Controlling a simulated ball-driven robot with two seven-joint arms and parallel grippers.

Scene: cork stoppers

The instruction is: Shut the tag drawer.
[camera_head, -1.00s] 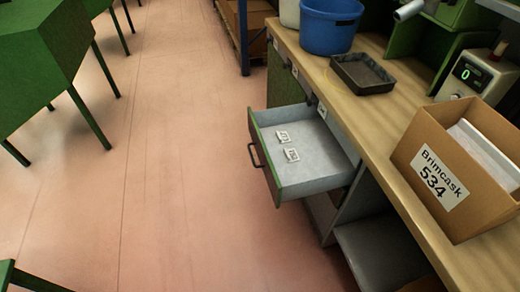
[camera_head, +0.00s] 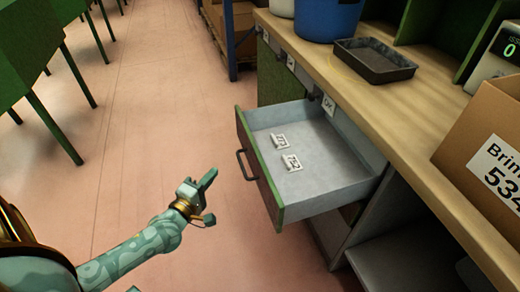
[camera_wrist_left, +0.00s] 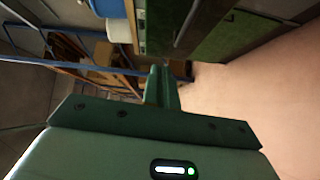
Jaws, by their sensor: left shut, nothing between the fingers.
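The tag drawer (camera_head: 325,183) is pulled well out from under the wooden bench in the head view. Its front panel is green-edged with a dark bar handle (camera_head: 246,165) on the outside. Two white tags (camera_head: 285,151) with dark markings lie flat on the drawer floor. My left gripper (camera_head: 209,179) is shut and empty, to the left of the drawer front and apart from the handle. In the left wrist view its closed fingers (camera_wrist_left: 161,88) point toward the shelving and bench side. My right gripper is in neither view.
The bench top (camera_head: 405,120) holds a black tray (camera_head: 373,61), a blue bucket (camera_head: 327,15) and a cardboard box (camera_head: 488,150) labelled Brimcask. Green tables (camera_head: 35,50) stand at the far left. The pink floor (camera_head: 130,130) left of the drawer is clear.

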